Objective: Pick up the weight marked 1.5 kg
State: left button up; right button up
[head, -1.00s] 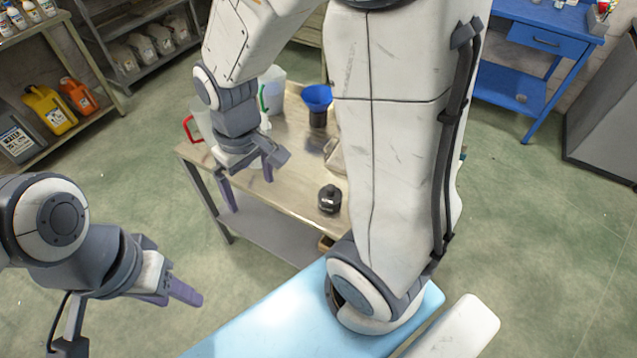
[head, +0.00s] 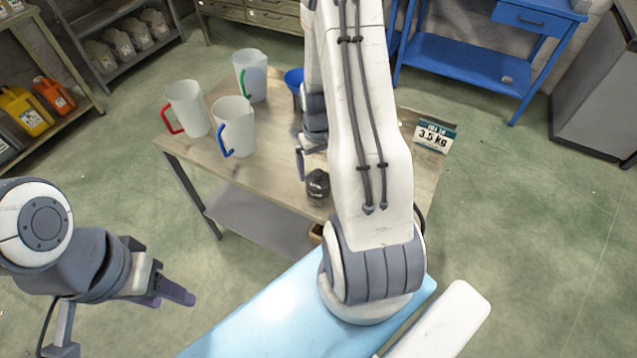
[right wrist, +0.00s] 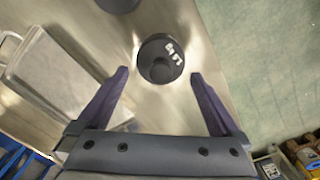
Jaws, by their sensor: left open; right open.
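A small black weight (head: 317,183) with a round knob stands on the workbench (head: 275,178). In the right wrist view the weight (right wrist: 160,60) lies just beyond and between the fingertips; pale lettering on its top is too small to read surely. My right gripper (right wrist: 159,76) is open and empty, one finger to each side of the weight's near edge. In the head view my right gripper (head: 302,163) is partly hidden behind my right arm, close to the weight. My left gripper (head: 178,294) is open and empty, off the bench at lower left.
Jugs with red (head: 186,108), blue (head: 234,126) and green (head: 250,75) handles stand at the bench's left. A sign reading 3.5 kg (head: 435,137) stands at its right. A metal tray (right wrist: 60,72) and another dark round object (right wrist: 118,4) lie near the weight.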

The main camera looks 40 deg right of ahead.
aim_at(318, 179)
jog(key=f, duration=0.3)
jog(key=shift+s+a+f+p, duration=0.1)
jog(key=shift+s+f+p, duration=0.15)
jog(key=shift+f+p, duration=0.1)
jog(key=shift+f, duration=0.65)
grip_shut()
jog(key=shift+w+r, duration=0.1)
